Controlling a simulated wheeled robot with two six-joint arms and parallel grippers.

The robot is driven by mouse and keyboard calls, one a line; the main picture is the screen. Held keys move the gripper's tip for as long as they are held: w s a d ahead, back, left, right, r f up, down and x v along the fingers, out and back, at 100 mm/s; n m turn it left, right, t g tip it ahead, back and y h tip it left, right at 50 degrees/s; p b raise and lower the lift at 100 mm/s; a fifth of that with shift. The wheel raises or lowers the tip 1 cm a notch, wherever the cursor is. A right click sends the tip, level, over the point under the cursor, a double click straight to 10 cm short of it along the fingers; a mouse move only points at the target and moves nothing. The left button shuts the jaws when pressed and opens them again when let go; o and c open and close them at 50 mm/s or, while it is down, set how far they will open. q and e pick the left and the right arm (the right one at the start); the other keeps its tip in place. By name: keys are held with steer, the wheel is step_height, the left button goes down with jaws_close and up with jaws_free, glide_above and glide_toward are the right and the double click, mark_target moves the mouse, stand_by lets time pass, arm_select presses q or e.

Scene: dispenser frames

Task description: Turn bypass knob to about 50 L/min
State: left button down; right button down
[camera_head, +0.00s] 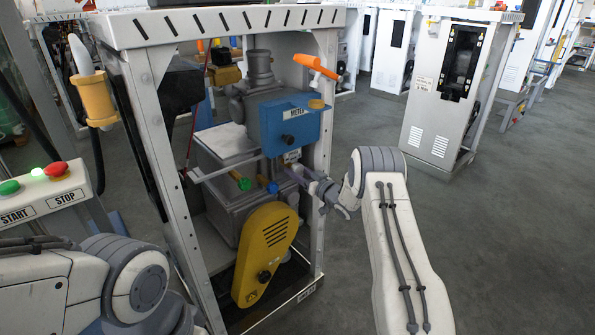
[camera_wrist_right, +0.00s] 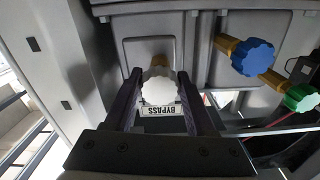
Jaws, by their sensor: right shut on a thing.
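The bypass knob (camera_wrist_right: 158,90) is a white lobed knob on a brass stem, with an upside-down BYPASS label (camera_wrist_right: 163,111) beside it in the right wrist view. My right gripper (camera_wrist_right: 160,98) has its two dark fingers on either side of the knob and is shut on it. In the head view my right gripper (camera_head: 300,174) reaches into the dispenser frame from the right, below the blue meter box (camera_head: 292,128). The knob cannot be made out there. No flow reading is legible. My left arm shows at the lower left, but its gripper is out of view.
A blue knob (camera_wrist_right: 251,57) and a green knob (camera_wrist_right: 301,96) sit close to the right of the fingers in the wrist view. A yellow belt cover (camera_head: 266,250) is below the gripper. The white frame post (camera_head: 319,215) stands close by. An orange-handled nozzle (camera_head: 316,66) hangs above.

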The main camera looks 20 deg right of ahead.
steer(key=shift+f, duration=0.1)
steer(key=shift+c, duration=1.1)
jaws_free()
steer(key=shift+s, duration=0.1)
steer(key=p+v, duration=0.1)
steer(key=v, duration=0.9)
steer(key=shift+s+p, duration=0.15)
steer(key=shift+p, duration=0.2)
steer(key=shift+d, duration=0.1)
